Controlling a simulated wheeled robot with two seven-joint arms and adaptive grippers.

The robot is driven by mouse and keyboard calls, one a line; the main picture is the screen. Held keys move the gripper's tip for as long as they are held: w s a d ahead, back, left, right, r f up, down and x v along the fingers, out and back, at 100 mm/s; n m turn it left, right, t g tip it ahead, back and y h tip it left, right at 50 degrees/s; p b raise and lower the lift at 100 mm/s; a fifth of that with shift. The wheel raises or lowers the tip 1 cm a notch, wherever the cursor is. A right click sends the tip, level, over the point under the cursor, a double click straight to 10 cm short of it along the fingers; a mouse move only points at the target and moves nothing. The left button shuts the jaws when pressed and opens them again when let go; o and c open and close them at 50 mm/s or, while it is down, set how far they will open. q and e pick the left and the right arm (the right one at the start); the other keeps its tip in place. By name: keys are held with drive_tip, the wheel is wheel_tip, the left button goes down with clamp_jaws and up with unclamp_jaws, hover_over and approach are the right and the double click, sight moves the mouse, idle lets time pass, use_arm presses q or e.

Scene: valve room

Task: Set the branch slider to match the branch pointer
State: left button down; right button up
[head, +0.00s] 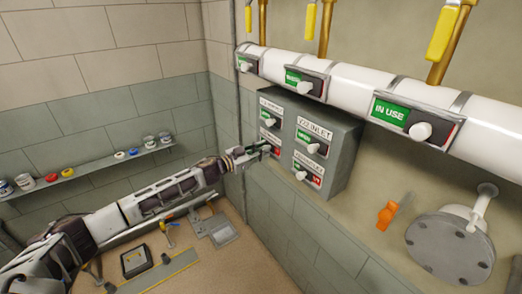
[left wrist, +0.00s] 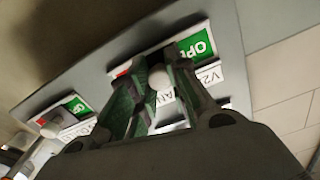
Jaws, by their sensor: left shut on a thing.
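My left gripper (head: 264,149) reaches the grey control box on the wall, at its lower left slider (head: 274,144). In the left wrist view the fingers (left wrist: 160,92) are closed around a slider's white knob (left wrist: 159,78). Green with the letters "OP" (left wrist: 200,45) shows on that slider, beside a partly hidden label. The box also carries an upper left slider (head: 267,118), an upper right slider (head: 310,148) and a lower right slider (head: 302,176). I cannot read which is the branch slider or identify the branch pointer. My right gripper is out of view.
A white pipe (head: 350,85) with "IN USE" sliders (head: 405,118) runs above the box. Yellow-handled valves (head: 441,33) rise over it. An orange-handled thing (head: 386,215) and a grey flange (head: 450,248) are at right. A shelf (head: 90,167) holds small cans at left.

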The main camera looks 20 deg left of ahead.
sight(274, 151)
use_arm(q)
drive_tip(key=shift+s+d+f+p, duration=0.15)
drive_tip(key=shift+s+d+p, duration=0.6)
drive_tip(key=shift+s+d, duration=0.35)
drive_tip(key=shift+w, duration=0.15)
drive_tip(key=shift+d+f, duration=0.1)
drive_tip(key=c, duration=1.5)
unclamp_jaws()
drive_tip(key=shift+o, duration=0.4)
drive_tip(key=shift+f, duration=0.1)
